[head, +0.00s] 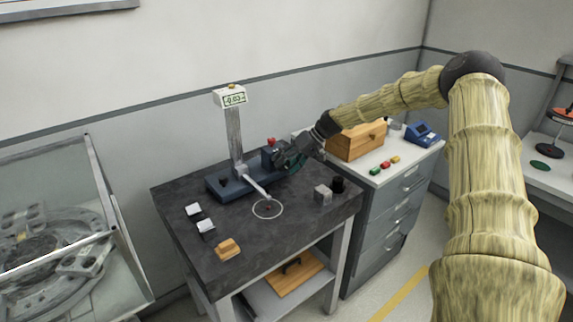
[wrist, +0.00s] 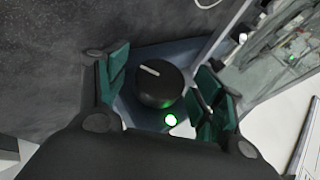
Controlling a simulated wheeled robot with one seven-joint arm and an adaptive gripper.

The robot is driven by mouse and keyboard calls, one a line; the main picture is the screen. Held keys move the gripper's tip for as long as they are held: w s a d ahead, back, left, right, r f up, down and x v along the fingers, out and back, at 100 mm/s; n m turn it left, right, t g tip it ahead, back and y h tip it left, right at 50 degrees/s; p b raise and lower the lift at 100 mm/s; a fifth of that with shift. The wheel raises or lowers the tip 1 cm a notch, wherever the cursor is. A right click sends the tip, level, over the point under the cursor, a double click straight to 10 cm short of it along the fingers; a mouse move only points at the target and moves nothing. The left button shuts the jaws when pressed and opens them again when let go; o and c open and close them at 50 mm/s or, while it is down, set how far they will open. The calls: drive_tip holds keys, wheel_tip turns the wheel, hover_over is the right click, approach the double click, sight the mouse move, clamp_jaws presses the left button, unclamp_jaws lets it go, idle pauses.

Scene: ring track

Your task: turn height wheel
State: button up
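The height gauge has a dark blue base (head: 225,187), a grey upright column (head: 234,135) and a white display (head: 233,98) at its top that seems to read -0.03. Its wheel, a round black knob (wrist: 160,87) with a white line on top, shows in the wrist view. My gripper (wrist: 163,88) is open, with one green-padded finger on each side of the knob and narrow gaps between. In the head view my gripper (head: 289,160) is at the right end of the gauge base and hides the knob.
A green light (wrist: 171,120) glows beside the knob. On the dark table (head: 290,222) are grey blocks (head: 322,194), a black cylinder (head: 338,185) and an orange-brown block (head: 228,249). A wooden box (head: 358,142) stands on the cabinet behind my gripper.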

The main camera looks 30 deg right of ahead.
drive_tip(key=v, duration=1.2)
idle(0.7)
